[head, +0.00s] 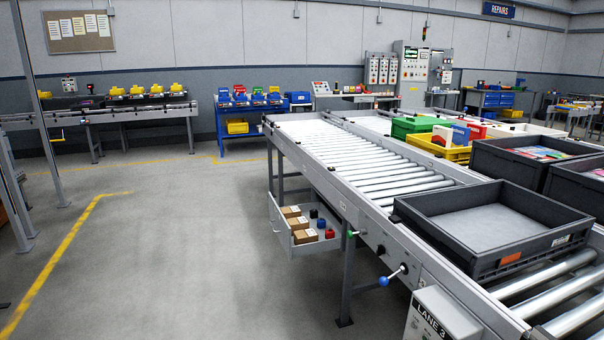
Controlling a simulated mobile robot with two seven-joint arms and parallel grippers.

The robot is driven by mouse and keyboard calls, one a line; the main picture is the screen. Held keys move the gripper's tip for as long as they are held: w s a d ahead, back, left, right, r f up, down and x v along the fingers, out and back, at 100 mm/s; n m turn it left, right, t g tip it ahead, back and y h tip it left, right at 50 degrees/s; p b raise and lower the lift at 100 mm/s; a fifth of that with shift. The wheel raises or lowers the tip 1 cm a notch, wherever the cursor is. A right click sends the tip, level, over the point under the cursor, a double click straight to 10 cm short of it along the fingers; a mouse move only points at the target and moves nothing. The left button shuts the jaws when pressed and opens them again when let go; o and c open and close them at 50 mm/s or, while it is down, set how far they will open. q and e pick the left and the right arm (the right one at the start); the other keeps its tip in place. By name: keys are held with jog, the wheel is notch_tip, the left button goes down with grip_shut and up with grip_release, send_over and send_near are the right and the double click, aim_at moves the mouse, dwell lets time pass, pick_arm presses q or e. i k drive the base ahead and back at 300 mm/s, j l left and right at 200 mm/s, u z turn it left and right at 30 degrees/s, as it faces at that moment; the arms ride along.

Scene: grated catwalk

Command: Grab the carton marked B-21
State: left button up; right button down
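Three small brown cartons sit in a row in an open grey drawer (289,246) under the near side of the roller conveyor. One carton (291,211) is at the back, one (298,223) in the middle and one (305,236) at the front. They have pale labels, but the marks are too small to read, so I cannot tell which is B-21. Neither of my grippers is in view.
The roller conveyor (370,160) runs above the drawer, with an empty dark tray (490,225) at its near end. A blue-knobbed lever (392,275) and a "LANE 3" box (440,315) stick out nearby. The floor (190,250) left of the drawer is clear.

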aim_at(294, 211)
jog(key=i+j+u, duration=0.35)
jog(key=i+u, duration=0.35)
jog(key=i, duration=0.15)
jog(key=i+j+u, duration=0.1)
jog(key=i+u, duration=0.15)
jog(key=i, duration=1.15)
jog(key=i+z, duration=0.35)
jog(key=i, duration=0.25)
jog(key=i+j+z, duration=0.3)
jog(key=i, duration=0.3)
jog(key=i+l+z, duration=0.1)
jog(key=i+z, duration=0.55)
jog(key=i, duration=0.15)
jog(key=i+j+z, duration=0.1)
jog(key=i+z, duration=0.25)
jog(key=i, duration=0.3)
jog(key=j+z, duration=0.05)
